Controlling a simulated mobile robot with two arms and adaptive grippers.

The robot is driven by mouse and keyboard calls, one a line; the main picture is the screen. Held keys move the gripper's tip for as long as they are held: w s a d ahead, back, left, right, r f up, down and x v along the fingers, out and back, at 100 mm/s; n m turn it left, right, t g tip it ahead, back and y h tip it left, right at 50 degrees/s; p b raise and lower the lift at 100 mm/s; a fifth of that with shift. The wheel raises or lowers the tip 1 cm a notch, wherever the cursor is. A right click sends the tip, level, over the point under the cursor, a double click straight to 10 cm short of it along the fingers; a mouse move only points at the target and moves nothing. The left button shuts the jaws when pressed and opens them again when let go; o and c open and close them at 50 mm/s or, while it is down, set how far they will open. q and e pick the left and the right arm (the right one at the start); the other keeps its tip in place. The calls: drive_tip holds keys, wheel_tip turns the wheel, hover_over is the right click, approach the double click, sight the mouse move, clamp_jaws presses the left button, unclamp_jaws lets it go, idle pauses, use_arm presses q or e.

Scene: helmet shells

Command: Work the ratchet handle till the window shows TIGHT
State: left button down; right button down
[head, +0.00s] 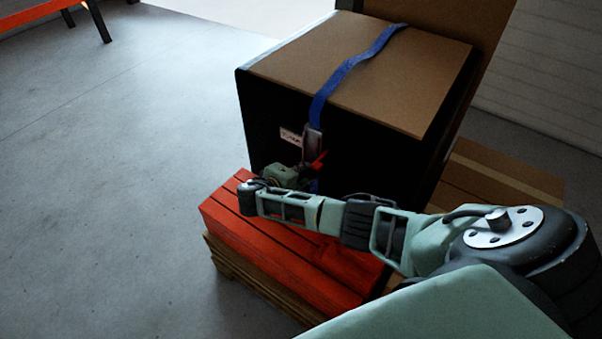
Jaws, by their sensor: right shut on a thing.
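A dark ratchet (313,141) hangs on the front of a large box (370,85), at the lower end of a blue strap (343,76). Its red handle (319,161) sticks out just below. A small pale window or label (291,136) lies left of the ratchet; its text is too small to read surely. My right gripper (309,180) is at the handle, shut on it; my wrist partly hides the fingertips. My left gripper is out of view.
Red slats (285,246) on a wooden pallet (252,279) lie in front of the box, under my right arm. Another brown box or board (500,187) is at the right. Grey floor (110,190) at left is clear. An orange-red bench (40,14) stands far back left.

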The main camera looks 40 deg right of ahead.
drive_tip(key=shift+s+f, duration=0.2)
drive_tip(key=shift+f, duration=0.25)
drive_tip(key=c, duration=2.1)
unclamp_jaws()
drive_tip(key=o, duration=0.4)
drive_tip(key=shift+w+f, duration=0.1)
drive_tip(key=shift+w, duration=0.1)
drive_tip(key=v, duration=1.2)
drive_tip(key=shift+s, duration=0.1)
